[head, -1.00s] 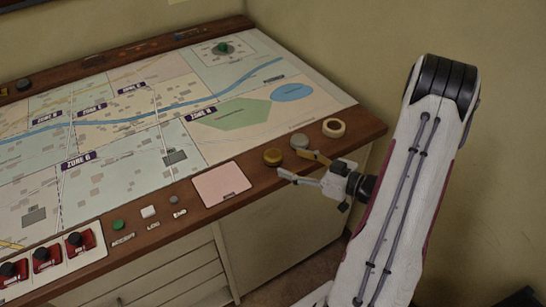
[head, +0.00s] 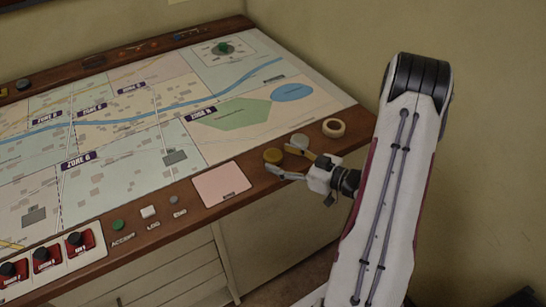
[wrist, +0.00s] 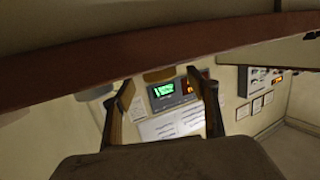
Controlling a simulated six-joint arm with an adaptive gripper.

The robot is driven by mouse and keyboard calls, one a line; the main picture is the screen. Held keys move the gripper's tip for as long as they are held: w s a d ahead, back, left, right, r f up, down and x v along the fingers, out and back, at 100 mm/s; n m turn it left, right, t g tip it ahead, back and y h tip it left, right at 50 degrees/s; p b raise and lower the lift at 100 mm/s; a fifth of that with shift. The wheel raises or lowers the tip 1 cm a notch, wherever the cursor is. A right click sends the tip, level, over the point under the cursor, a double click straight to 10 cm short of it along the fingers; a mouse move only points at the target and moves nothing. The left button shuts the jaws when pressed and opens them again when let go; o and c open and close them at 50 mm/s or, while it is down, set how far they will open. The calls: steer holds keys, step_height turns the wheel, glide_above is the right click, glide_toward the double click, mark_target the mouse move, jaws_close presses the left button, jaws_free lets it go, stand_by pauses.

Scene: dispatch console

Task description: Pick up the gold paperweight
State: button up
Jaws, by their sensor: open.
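The gold paperweight (head: 272,156) is a low round disc on the wooden front rim of the console, right of the pink pad. My gripper (head: 278,159) is open and low at the rim, with its fingertips at either side of the paperweight.
A silver disc (head: 299,141) stands close behind the upper finger. A cream ring-shaped roll (head: 334,128) is farther right on the rim. The pink pad (head: 222,184) lies left of the gripper. The map panel (head: 190,150) behind is mostly flat.

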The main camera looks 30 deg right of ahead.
mark_target(279, 158)
steer(key=shift+w+a+f, duration=0.15)
steer(key=shift+w+a, duration=0.1)
steer(key=shift+w, duration=0.4)
steer(key=shift+c, duration=0.4)
steer(key=c, duration=1.5)
steer(key=shift+r, duration=0.2)
steer(key=shift+c, duration=0.2)
steer(key=shift+r, duration=4.8)
